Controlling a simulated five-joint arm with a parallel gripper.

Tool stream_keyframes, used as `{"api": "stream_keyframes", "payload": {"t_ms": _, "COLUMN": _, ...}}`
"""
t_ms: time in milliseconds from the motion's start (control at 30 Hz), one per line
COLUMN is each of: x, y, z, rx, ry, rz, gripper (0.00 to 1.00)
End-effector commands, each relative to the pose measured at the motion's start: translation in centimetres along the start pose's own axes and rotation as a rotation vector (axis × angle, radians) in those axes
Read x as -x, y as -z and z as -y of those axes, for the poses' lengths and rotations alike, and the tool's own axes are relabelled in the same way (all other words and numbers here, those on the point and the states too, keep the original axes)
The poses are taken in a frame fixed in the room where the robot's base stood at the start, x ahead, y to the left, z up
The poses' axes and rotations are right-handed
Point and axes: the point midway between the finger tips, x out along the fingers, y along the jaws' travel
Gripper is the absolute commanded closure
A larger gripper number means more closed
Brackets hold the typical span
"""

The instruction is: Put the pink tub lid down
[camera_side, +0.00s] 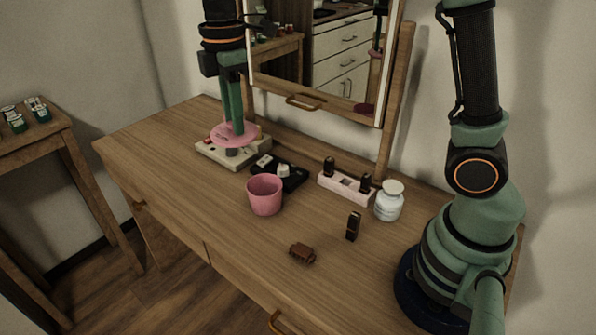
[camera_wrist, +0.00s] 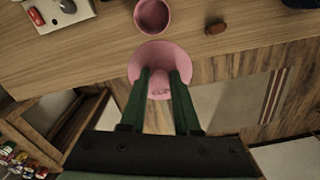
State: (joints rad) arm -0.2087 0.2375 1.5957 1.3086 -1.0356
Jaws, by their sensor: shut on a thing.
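The pink tub lid (camera_side: 222,135) is a flat round disc in the side view, held level at the far left of the desk. It also shows in the wrist view (camera_wrist: 150,53), between the green fingers. My gripper (camera_side: 236,121) is shut on the lid from above; its fingertips also show in the wrist view (camera_wrist: 161,74). The lid appears in front of or above the pale switch box; I cannot tell the exact gap. The pink tub (camera_side: 265,197) stands upright and open on the desk, nearer the camera, and also shows in the wrist view (camera_wrist: 152,15).
The pale box (camera_side: 210,155) with a red part sits by the lid, next to a black tray (camera_side: 294,178). A pink holder (camera_side: 336,186), a white jar (camera_side: 389,203) and small brown pieces (camera_side: 302,253) stand to the right. A mirror (camera_side: 338,55) rises behind. The front left desk is clear.

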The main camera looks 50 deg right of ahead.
Motion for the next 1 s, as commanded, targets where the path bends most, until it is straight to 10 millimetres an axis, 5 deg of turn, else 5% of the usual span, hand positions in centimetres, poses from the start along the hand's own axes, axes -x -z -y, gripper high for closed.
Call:
{"api": "stream_keyframes", "payload": {"t_ms": 233, "x": -2.8, "y": 3.5, "z": 2.1, "rx": 0.041, "ry": 0.002, "rz": 0.001, "gripper": 1.0}}
{"api": "stream_keyframes", "payload": {"t_ms": 800, "x": -15.8, "y": 3.5, "z": 2.2, "rx": 0.04, "ry": 0.005, "rz": 0.003, "gripper": 1.0}}
{"api": "stream_keyframes", "payload": {"t_ms": 1000, "x": -18.3, "y": 3.5, "z": 2.1, "rx": 0.04, "ry": 0.001, "rz": 0.0, "gripper": 1.0}}
